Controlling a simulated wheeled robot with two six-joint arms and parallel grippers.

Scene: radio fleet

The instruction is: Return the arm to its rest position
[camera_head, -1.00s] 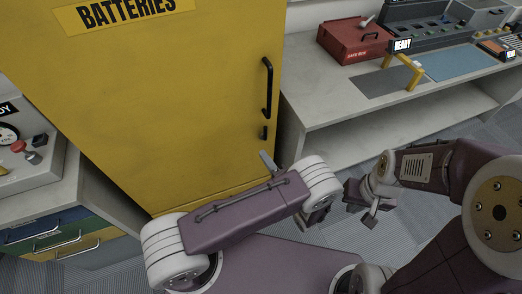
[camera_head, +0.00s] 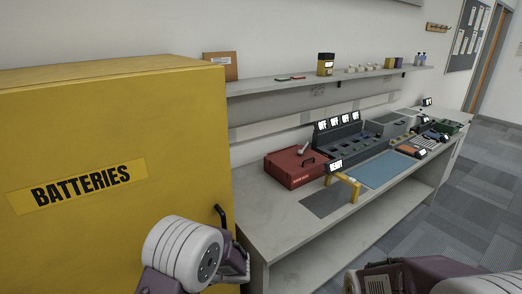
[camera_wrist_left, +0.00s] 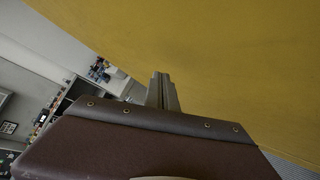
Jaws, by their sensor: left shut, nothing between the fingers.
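My left arm (camera_head: 185,255) shows at the bottom of the head view, with its white ringed joint in front of the yellow battery cabinet (camera_head: 110,120).
The cabinet's black handle (camera_head: 221,215) is just beside my left arm. A grey workbench (camera_head: 275,215) to the right holds a red case (camera_head: 293,168), a blue mat (camera_head: 385,170) and radio consoles. A wall shelf (camera_head: 290,86) hangs above. Carpet floor (camera_head: 440,220) is free at right.

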